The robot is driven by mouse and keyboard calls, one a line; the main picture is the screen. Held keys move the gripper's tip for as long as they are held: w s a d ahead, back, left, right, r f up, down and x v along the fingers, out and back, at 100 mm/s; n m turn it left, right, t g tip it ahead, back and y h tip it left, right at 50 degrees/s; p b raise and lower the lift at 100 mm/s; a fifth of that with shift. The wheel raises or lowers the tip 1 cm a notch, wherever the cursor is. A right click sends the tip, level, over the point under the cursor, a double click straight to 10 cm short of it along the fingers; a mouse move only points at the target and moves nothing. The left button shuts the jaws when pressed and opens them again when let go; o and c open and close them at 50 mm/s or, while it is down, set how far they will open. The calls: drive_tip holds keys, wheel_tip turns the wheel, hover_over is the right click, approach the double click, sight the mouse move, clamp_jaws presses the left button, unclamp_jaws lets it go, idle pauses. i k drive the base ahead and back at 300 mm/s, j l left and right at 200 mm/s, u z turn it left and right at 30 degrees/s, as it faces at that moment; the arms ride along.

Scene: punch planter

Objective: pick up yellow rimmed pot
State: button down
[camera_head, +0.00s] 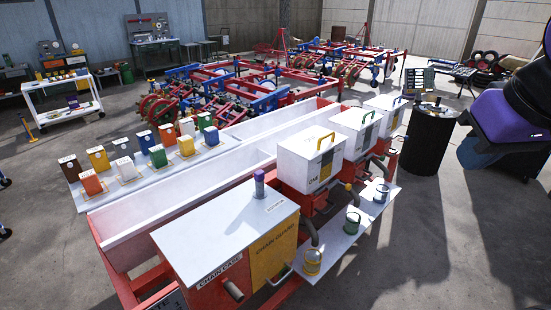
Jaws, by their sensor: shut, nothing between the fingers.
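A green rimmed pot (352,223) and a blue rimmed pot (381,193) stand farther along the same shelf. My gripper (467,118), dark with purple parts behind it, is at the right, well apart from the pots. It is shut and empty. Its fingertips are hard to make out against the dark drum.
The chain case (215,235) and white lidded hoppers (312,157) stand beside the shelf. Bent pipes (310,232) hang over the shelf's inner side. A black drum (428,143) with small items stands at the back right. The floor right of the shelf is clear.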

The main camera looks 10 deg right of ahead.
sight(312, 257)
drive_tip(key=i+l+u, duration=0.1)
drive_tip(key=l+u, duration=0.25)
drive_tip(key=l, duration=0.4)
drive_tip(key=l+u, duration=0.35)
drive_tip(key=l, duration=0.35)
drive_tip(key=i, duration=0.05)
